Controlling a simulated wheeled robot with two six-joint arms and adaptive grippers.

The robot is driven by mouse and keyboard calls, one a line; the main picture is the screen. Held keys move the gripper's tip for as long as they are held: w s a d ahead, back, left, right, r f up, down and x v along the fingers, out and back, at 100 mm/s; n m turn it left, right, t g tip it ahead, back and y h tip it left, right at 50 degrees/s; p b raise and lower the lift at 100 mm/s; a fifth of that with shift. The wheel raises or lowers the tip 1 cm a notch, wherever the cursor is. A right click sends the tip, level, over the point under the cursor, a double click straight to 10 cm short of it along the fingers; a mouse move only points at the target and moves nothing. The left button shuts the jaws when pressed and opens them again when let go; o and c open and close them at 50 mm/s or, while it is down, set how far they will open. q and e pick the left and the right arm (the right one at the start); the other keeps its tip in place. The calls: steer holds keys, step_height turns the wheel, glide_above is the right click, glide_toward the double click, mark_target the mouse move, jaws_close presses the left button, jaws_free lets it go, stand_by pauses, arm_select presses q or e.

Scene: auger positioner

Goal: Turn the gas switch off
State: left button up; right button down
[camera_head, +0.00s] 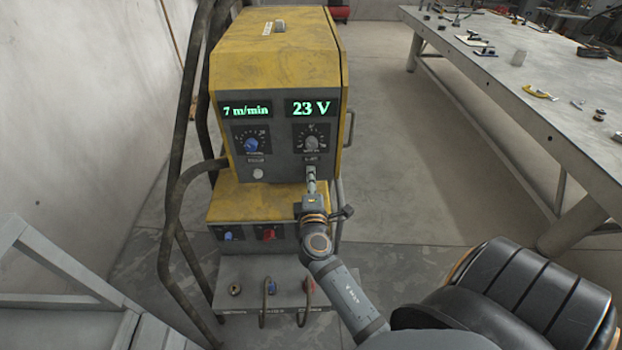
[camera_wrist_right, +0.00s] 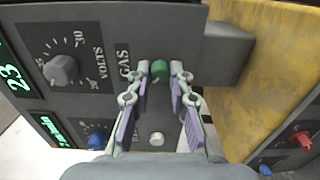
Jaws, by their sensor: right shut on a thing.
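The gas switch is the small green knob (camera_wrist_right: 159,70) beside the GAS label on the welding machine's grey front panel. In the right wrist view it sits between the two fingertips of my right gripper (camera_wrist_right: 159,80), which is shut on it. In the head view my right gripper (camera_head: 311,180) reaches the lower right of the upper panel, below the volts dial (camera_head: 311,143), and hides the switch. The exact angle of the switch is hard to tell. My left gripper is not in view.
The yellow welding machine (camera_head: 275,55) shows 7 m/min and 23 V on its displays. A blue dial (camera_head: 250,145) is on the panel's left. Dark pipes (camera_head: 182,130) run along its left side. A long workbench (camera_head: 540,105) with tools stands right; the floor between is clear.

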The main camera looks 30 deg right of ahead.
steer(key=c, duration=1.2)
jaws_free()
